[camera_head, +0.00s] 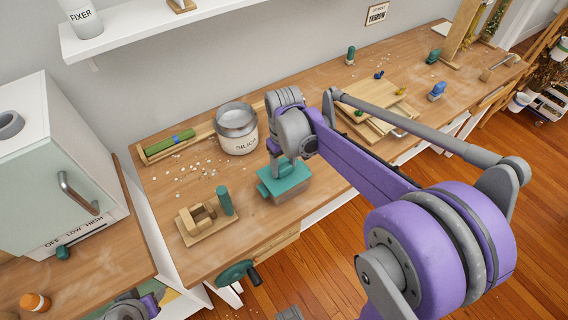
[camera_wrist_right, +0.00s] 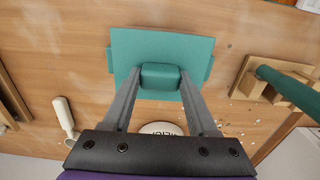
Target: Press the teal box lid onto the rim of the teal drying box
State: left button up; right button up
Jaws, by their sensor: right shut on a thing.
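My right gripper (camera_head: 283,172) is shut on the knob of the teal box lid (camera_head: 290,177) from above. The right wrist view shows both fingertips (camera_wrist_right: 160,76) on either side of the teal knob, with the flat lid (camera_wrist_right: 150,42) beyond. My left gripper's fingers do not show.
A silica jar (camera_head: 237,138) stands behind the box. A wooden fixture with a teal cylinder (camera_head: 224,201) is to the left. A wooden tray (camera_head: 165,150) and scattered white beads lie at the back left. Stacked boards (camera_head: 370,118) lie right. A teal crank (camera_head: 236,272) is at the front edge.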

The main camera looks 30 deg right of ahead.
aim_at(284, 166)
jog(key=shift+f, duration=0.25)
jog(key=shift+r, duration=0.1)
jog(key=o, duration=1.3)
jog(key=shift+o, duration=0.2)
jog(key=shift+r, duration=0.1)
notch_tip(284, 166, up, 11)
jog(key=s+a+f+t+p, duration=0.1)
jog(key=s+a+f+t, duration=0.1)
jog(key=s, duration=0.5)
jog(key=s+a+f+m+t, duration=0.1)
jog(key=s+a+f+t, duration=0.2)
jog(key=s+f, duration=0.4)
jog(key=shift+s+a+f+p, duration=0.25)
jog(key=shift+s+a+p, duration=0.1)
jog(key=shift+s+a, duration=0.5)
